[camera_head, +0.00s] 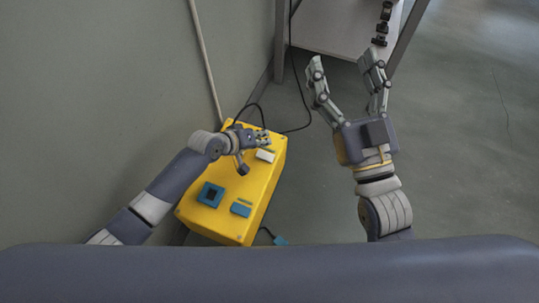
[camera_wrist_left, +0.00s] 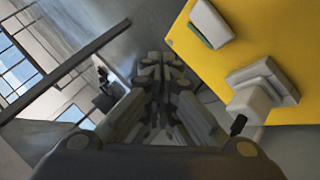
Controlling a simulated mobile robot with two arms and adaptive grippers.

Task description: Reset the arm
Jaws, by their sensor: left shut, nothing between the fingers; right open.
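My left arm reaches in from the left in the head view. My left gripper (camera_head: 263,138) is over the far end of a yellow box (camera_head: 257,196). In the left wrist view its fingers (camera_wrist_left: 160,62) are together with nothing between them. The yellow box (camera_wrist_left: 245,40) lies to their right there. My right gripper (camera_head: 344,64) stands to the right of the box, open and empty, with its fingers pointing up the picture.
The box carries a white part (camera_head: 265,156) and blue parts (camera_head: 210,194). In the left wrist view a pale plug-like part (camera_wrist_left: 258,90) sits at its edge. Dark cables run nearby. A wall is at the left, a metal-legged table (camera_head: 335,25) at the back. Floor at right is open.

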